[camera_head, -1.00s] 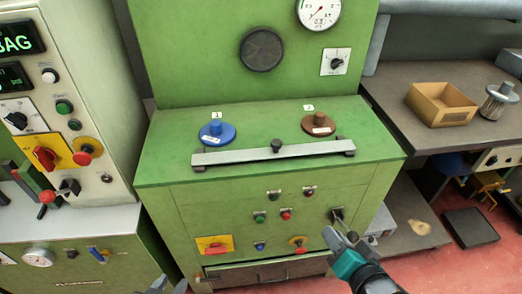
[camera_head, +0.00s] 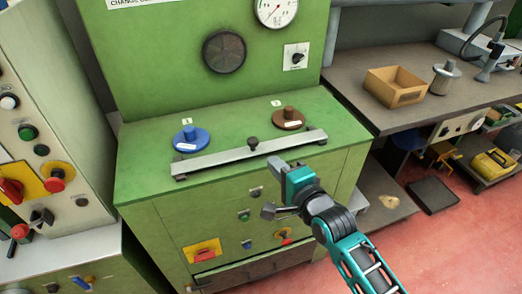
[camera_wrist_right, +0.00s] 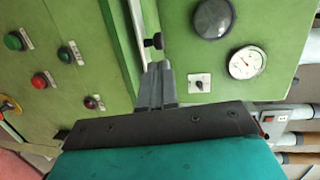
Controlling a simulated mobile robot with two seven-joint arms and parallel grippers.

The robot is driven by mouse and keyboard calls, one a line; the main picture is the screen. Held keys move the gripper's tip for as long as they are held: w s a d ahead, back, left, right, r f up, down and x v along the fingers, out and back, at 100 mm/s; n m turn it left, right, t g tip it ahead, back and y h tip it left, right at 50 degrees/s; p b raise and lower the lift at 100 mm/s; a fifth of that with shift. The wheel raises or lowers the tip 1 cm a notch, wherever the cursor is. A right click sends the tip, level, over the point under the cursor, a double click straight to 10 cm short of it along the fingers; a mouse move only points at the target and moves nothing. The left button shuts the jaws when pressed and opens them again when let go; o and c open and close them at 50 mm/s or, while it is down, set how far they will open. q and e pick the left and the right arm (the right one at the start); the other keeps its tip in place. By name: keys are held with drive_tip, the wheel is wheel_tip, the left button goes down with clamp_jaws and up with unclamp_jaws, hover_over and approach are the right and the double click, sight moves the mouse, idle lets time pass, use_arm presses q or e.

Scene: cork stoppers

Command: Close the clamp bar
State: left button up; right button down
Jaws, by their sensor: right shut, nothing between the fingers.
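The clamp bar (camera_head: 225,160) is a long pale grey bar with a dark knob (camera_head: 252,143) at its middle. It lies across the front of the green machine's top (camera_head: 140,180), in front of a blue disc with a peg (camera_head: 190,140) and a brown one (camera_head: 288,119). My right gripper (camera_head: 277,164) is shut and empty, just in front of the bar, right of the knob in the head view. In the right wrist view its closed fingers (camera_wrist_right: 156,82) point toward the knob (camera_wrist_right: 153,42), with a small gap in the picture. My left gripper is not in view.
The machine's front has several buttons and a yellow-backed red switch (camera_head: 202,250). A bench on the right holds a cardboard box (camera_head: 394,92) and a metal spool (camera_head: 444,78). A control cabinet (camera_head: 35,130) stands at the left.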

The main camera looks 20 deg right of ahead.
sight(255, 138)
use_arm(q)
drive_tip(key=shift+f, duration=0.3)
use_arm(e)
drive_tip(key=x, duration=0.7)
drive_tip(key=shift+w, duration=0.15)
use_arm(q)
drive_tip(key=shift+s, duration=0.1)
use_arm(e)
drive_tip(key=w+b, duration=0.1)
drive_tip(key=w, duration=0.4)
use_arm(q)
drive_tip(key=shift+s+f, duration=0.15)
use_arm(e)
drive_tip(key=shift+r, duration=0.25)
